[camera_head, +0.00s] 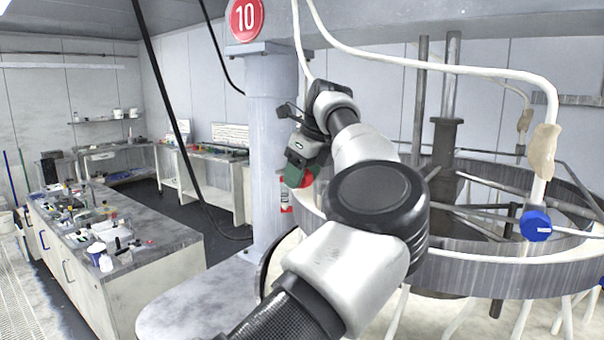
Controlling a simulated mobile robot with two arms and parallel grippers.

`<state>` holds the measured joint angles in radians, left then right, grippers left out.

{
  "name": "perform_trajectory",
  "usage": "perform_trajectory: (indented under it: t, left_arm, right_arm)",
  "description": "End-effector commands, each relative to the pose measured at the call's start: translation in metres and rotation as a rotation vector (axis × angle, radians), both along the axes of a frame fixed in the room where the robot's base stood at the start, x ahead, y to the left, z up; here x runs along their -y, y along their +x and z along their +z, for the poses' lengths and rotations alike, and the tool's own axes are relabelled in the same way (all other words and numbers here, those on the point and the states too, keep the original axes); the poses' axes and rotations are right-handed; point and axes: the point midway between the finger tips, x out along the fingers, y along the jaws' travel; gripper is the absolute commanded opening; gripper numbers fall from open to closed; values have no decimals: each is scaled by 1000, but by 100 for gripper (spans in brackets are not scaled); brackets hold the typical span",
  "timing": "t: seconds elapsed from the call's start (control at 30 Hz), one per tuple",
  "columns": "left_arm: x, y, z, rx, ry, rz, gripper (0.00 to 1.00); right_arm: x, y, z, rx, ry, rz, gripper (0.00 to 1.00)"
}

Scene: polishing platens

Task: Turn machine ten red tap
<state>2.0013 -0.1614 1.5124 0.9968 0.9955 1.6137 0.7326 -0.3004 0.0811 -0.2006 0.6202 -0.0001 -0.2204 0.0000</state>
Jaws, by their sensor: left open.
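The red tap (304,181) shows only as a small red part, left of centre, by the rim of the large round machine. The rest of it is hidden behind my left gripper (296,170). My left arm reaches up from the bottom middle, and its gripper is at the red tap, overlapping it in the picture. The gripper is open, but its fingers are mostly hidden, so I cannot tell whether they touch the tap. A round red sign with the number 10 (246,18) is on the machine's frame above. My right gripper is not in view.
The machine's metal ring (470,271) fills the right side, with a blue tap (537,226) on a white hose (551,95). A grey column (273,130) stands left of my gripper. A cluttered bench (150,262) is at left, with dark open floor behind.

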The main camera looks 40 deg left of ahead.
Motion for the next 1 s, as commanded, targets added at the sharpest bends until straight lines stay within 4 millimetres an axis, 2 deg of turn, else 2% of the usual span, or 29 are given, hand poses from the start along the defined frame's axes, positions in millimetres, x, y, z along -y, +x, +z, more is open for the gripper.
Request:
perform_trajectory:
  t: [0.2,0.5,0.53,0.67,1.0]
  left_arm:
    - [0,0,0,0,0,-1,50]
    - [0,0,0,1,0,-1,4]
    - [0,0,0,0,1,-1,2]
    - [1,0,-2,-4,31,-1,2]
    - [4,1,-7,-43,373,0,2]
  right_arm:
    - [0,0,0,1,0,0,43]
    - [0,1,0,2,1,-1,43]
    - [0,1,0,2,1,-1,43]
    - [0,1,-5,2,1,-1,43]
    - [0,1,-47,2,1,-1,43]
